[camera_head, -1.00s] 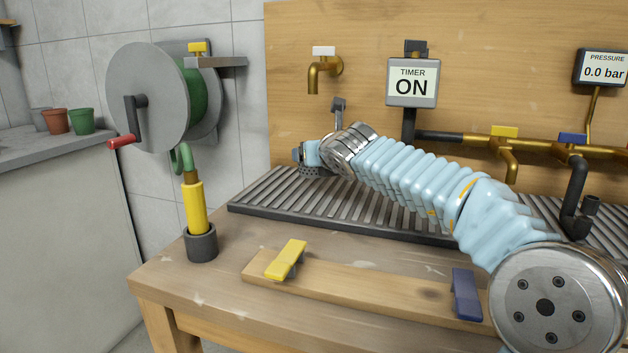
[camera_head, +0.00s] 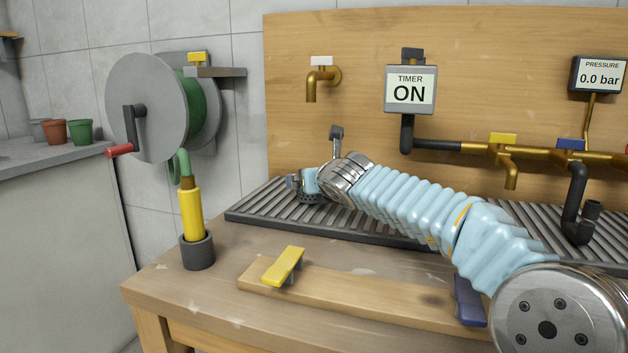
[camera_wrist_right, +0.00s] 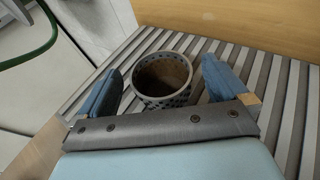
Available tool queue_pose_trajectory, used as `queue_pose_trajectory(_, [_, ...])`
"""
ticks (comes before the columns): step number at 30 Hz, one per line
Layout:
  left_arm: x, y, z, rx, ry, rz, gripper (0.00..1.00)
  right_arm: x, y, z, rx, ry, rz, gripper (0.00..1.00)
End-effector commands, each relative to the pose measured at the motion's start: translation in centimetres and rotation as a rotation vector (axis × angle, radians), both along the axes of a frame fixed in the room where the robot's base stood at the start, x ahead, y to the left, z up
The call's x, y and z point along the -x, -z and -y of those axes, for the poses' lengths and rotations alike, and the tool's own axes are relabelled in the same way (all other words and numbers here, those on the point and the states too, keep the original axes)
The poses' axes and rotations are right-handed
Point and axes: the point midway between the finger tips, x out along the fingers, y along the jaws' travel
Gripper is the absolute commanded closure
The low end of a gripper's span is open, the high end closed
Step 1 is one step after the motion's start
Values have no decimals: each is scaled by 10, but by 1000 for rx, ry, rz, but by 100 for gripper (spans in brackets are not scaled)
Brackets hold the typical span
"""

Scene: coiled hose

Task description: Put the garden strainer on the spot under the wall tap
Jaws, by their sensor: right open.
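The garden strainer (camera_wrist_right: 163,97) is a grey round can with holes in its wall and an open top, brown inside. It stands upright on the slatted rack, below and a little in front of the wall tap (camera_head: 322,76) with the white handle. Its perforated side shows in the head view (camera_head: 310,198), partly hidden by my gripper. My right gripper (camera_wrist_right: 163,84) is open, with its blue fingers on either side of the strainer and a gap at each side. It also shows in the head view (camera_head: 306,182). A marked spot cannot be made out. My left gripper is out of view.
The dark rack (camera_head: 260,212) runs along the wooden backboard. A yellow nozzle in a dark cup (camera_head: 198,252) and a wooden board (camera_head: 350,290) with a yellow clip lie nearer. The hose reel (camera_head: 148,108) hangs left. Brass pipes (camera_head: 470,146) run at right.

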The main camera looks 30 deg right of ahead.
Motion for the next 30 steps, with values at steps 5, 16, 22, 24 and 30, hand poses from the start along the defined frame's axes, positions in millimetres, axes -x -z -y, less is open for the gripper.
queue_pose_trajectory(5, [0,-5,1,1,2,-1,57,17,-9,-4,3,0,1,0])
queue_pose_trajectory(16, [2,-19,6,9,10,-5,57,92,-32,-22,2,0,3,0])
queue_pose_trajectory(22, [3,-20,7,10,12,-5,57,110,-36,-26,-1,0,1,0])
queue_pose_trajectory(24, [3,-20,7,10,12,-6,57,112,-36,-27,-1,0,1,0])
queue_pose_trajectory(30, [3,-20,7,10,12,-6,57,112,-36,-27,-1,0,0,0])
